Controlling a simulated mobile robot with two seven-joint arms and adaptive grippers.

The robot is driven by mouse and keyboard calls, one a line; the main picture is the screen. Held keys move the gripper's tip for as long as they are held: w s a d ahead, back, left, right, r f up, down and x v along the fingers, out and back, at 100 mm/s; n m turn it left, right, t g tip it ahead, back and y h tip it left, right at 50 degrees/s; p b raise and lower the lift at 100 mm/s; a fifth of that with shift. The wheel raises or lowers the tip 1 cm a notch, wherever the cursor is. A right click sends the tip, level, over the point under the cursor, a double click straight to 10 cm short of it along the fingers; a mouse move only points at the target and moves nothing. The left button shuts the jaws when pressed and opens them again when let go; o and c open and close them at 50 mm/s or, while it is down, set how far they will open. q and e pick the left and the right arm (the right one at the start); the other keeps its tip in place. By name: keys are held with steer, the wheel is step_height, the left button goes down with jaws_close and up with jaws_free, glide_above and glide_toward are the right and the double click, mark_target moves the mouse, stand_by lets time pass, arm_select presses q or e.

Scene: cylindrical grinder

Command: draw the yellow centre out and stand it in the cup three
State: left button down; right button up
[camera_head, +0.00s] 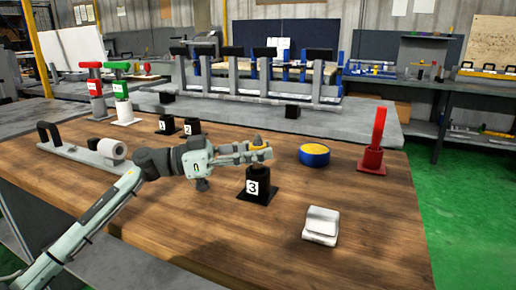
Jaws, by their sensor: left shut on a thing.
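My left gripper (258,155) reaches in from the left and is shut on the yellow centre (258,147). A yellow band and a dark pointed tip of the centre show above the fingers. The black cup three (257,182), marked with a white "3" label, stands on the wooden table directly below the fingers. The fingers hide the lower part of the centre, so I cannot tell whether its end is inside the cup. The cups one (165,125) and two (191,128) stand further back on the left. My right gripper is not in view.
A blue and yellow disc (314,155) lies right of the gripper, with a red stand (373,150) beyond it. A white block (321,225) lies at front right. A grey fixture (78,148) with a white roll is at left. The front middle table is clear.

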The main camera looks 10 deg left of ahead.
mark_target(258, 135)
arm_select(q)
steer(key=shift+f, duration=0.15)
steer(key=shift+r, duration=1.95)
steer(key=shift+f, duration=1.95)
stand_by(0.5)
steer(key=c, duration=1.1)
jaws_free()
steer(key=shift+o, duration=0.2)
steer(key=shift+f, duration=0.1)
steer(key=shift+f, duration=0.15)
steer(key=shift+s, duration=0.1)
